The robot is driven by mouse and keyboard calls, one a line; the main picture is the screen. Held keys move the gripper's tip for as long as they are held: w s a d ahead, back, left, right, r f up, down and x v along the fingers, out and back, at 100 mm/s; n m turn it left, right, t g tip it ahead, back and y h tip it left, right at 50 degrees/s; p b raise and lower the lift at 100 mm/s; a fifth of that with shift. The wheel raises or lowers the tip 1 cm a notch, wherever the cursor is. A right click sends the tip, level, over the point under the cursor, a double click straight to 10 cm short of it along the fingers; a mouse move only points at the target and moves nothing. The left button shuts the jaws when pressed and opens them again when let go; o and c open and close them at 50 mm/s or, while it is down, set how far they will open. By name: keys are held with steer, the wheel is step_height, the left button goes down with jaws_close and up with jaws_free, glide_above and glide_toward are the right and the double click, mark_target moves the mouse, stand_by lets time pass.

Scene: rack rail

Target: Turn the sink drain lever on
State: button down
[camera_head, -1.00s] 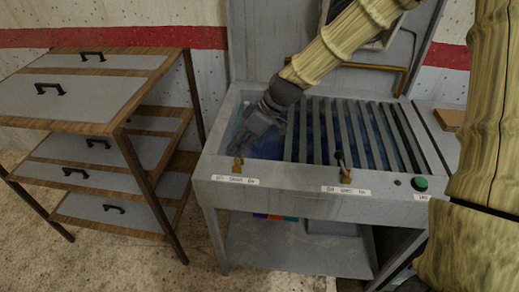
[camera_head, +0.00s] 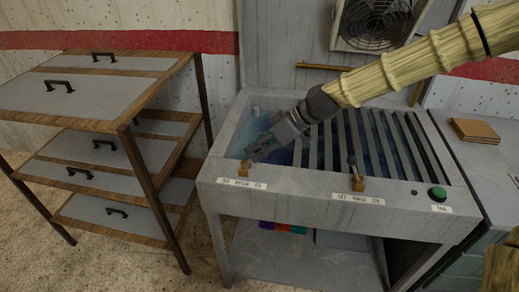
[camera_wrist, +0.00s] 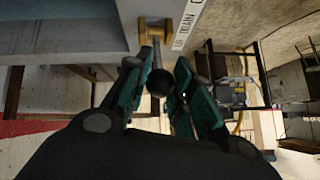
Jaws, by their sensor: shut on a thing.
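The sink drain lever shows in the wrist view as a dark rod with a black ball knob (camera_wrist: 158,84). Its brass base (camera_wrist: 154,30) is on the sink's front rim, beside a white label ending in "RAIN". My gripper (camera_wrist: 165,80) has its green fingers on either side of the knob and is shut on the lever. In the head view my gripper (camera_head: 252,154) is at the sink's front left rim. The brass base (camera_head: 246,165) peeks out below it, while the gripper hides the knob there. The lever's exact angle is hard to tell.
The grey sink (camera_head: 285,190) has slats over its right part. A second brass lever (camera_head: 354,172) and a green button (camera_head: 437,193) are farther right on its front. A drawer shelf (camera_head: 125,130) stands left. A fan (camera_head: 378,22) is behind.

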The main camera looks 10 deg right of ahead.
steer(key=shift+f, duration=0.15)
stand_by(0.3)
steer(key=c, duration=1.2)
jaws_free()
steer(key=shift+d, duration=0.2)
steer(key=shift+a, duration=0.15)
steer(key=shift+v, duration=6.05)
steer(key=shift+f, duration=0.15)
